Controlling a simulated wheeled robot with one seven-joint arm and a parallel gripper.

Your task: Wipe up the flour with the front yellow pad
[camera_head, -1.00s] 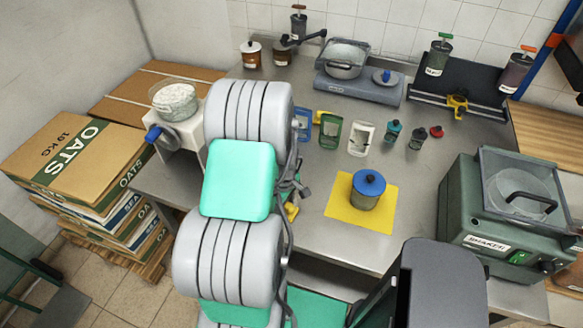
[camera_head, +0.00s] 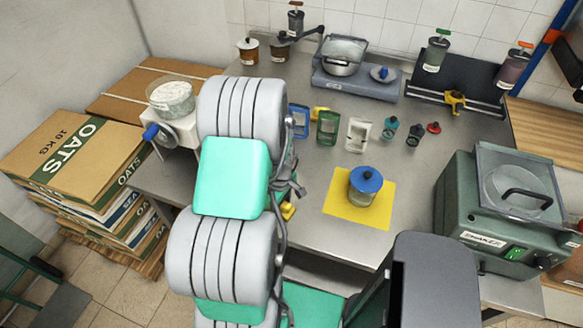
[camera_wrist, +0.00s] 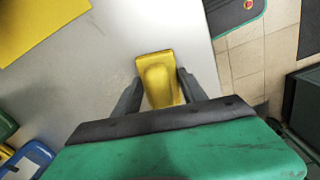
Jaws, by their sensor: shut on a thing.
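The front yellow pad (camera_wrist: 159,80) is between the two fingers of my gripper (camera_wrist: 160,92) in the wrist view, near the edge of the grey counter. My gripper is shut on its raised grip. In the head view only a bit of the pad (camera_head: 288,211) shows beside my arm, which hides the gripper. A second yellow pad (camera_head: 320,112) lies farther back, partly behind a green holder. I see no flour spill on the visible counter; my arm hides part of it.
A blue-lidded jar (camera_head: 365,186) stands on a yellow mat (camera_head: 342,207) right of my arm. Blue, green (camera_head: 327,128) and white (camera_head: 359,134) holders stand behind. A green shaker machine (camera_head: 490,215) is at right, a scale (camera_head: 355,83) at back. Oats boxes (camera_head: 75,150) are at left.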

